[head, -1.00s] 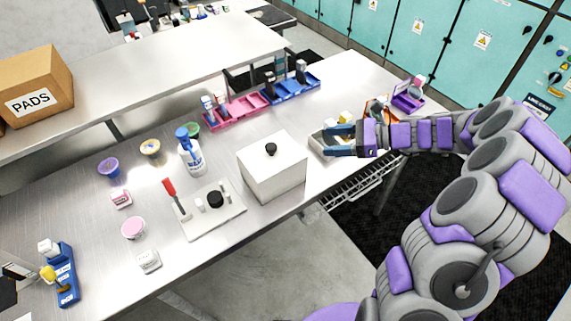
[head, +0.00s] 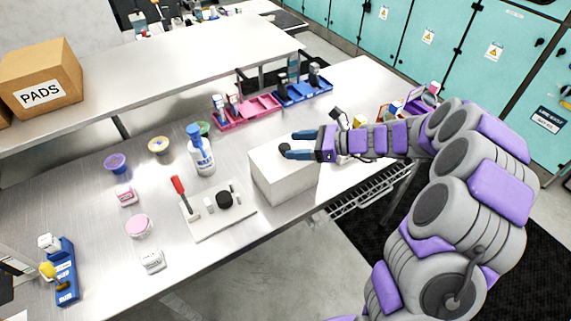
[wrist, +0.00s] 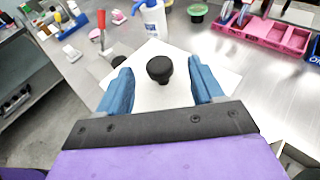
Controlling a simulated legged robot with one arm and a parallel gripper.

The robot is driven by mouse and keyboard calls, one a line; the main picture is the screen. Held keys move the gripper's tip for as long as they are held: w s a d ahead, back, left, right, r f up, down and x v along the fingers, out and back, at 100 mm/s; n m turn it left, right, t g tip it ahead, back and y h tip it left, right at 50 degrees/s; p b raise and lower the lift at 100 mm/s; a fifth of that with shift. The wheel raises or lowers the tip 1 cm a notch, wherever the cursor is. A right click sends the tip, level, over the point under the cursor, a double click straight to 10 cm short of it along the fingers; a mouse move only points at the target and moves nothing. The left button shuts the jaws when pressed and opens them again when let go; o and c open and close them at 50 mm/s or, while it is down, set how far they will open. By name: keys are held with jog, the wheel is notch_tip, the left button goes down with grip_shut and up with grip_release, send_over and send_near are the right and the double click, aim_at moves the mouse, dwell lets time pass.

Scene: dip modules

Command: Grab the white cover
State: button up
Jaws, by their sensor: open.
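The white cover (head: 283,179) is a box with a black knob on top, standing on the steel table near its front edge. In the wrist view the cover's white top (wrist: 150,95) lies below and ahead of my gripper, with the black knob (wrist: 159,69) between the lines of the two fingers. My gripper (head: 287,145) is open above the cover, its blue fingers at the knob's height or near it. In the wrist view my gripper (wrist: 160,80) has one finger on each side of the knob, with gaps on both sides. Contact with the knob is not visible.
Left of the cover is a white board (head: 218,212) with a red-handled tool (head: 184,197) and a black puck. Pink (head: 246,111) and blue (head: 304,91) trays lie behind.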

aim_at(286, 146)
jog(key=b+x, duration=0.1)
jog(key=x, duration=0.3)
jog(key=shift+f+b, duration=0.35)
jog(key=shift+f, duration=0.15)
jog(key=shift+d+r, duration=0.1)
jog(key=shift+d, duration=0.25)
jog(key=shift+a, duration=0.5)
jog(key=c, duration=0.4)
jog(key=shift+a, duration=0.2)
jog(key=c, duration=0.3)
jog(key=shift+d, duration=0.45)
grip_shut()
